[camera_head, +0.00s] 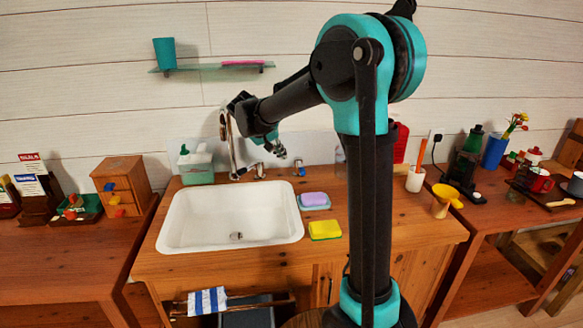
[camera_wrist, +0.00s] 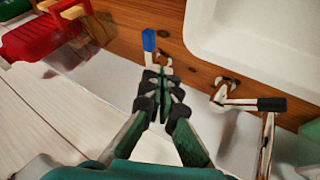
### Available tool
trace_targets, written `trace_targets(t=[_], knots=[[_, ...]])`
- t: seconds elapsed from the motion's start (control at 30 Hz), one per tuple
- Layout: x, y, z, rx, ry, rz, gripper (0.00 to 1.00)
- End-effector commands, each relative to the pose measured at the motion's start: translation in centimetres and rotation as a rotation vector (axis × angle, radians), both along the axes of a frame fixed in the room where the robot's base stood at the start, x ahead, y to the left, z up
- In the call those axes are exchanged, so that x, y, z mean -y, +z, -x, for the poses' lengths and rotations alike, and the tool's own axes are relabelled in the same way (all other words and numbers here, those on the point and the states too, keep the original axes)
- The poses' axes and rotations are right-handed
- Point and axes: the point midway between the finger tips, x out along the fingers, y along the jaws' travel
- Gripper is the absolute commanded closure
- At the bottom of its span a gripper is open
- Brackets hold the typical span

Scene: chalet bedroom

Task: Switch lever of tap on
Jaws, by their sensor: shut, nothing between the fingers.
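The metal tap (camera_head: 232,150) rises behind the white sink, with a tall curved spout. In the wrist view, the tap (camera_wrist: 222,97) is right of my gripper and has a black-tipped handle (camera_wrist: 271,104). A separate small blue-tipped lever (camera_wrist: 149,40) stands on a metal base on the wooden counter; it shows as a small blue piece in the head view (camera_head: 298,166). My gripper (camera_wrist: 164,74) is shut and empty, fingertips pointing toward the blue lever's base. In the head view, my gripper (camera_head: 281,153) is above the counter's back, between spout and blue lever. I cannot tell whether it touches the lever.
The white sink (camera_head: 185,222) is set in the wooden counter (camera_head: 400,235). A purple sponge (camera_head: 314,198) and a yellow sponge (camera_head: 325,228) lie right of it. A soap dispenser (camera_head: 195,165) stands left of the tap. The wall shelf (camera_head: 205,67) is above; the wall is close behind.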

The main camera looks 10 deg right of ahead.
Motion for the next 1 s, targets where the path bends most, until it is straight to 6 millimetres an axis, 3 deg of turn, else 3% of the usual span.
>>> trace_targets(t=[0.17, 0.63, 1.0], knots=[[0.5, -0.8, -0.4, 0.0, -0.002, -0.001, 1.0], [4.0, -6.8, -3.2, 0.0, 0.0, -0.001, 1.0], [4.7, -8.0, -3.8, 0.0, 0.0, -0.001, 1.0]])
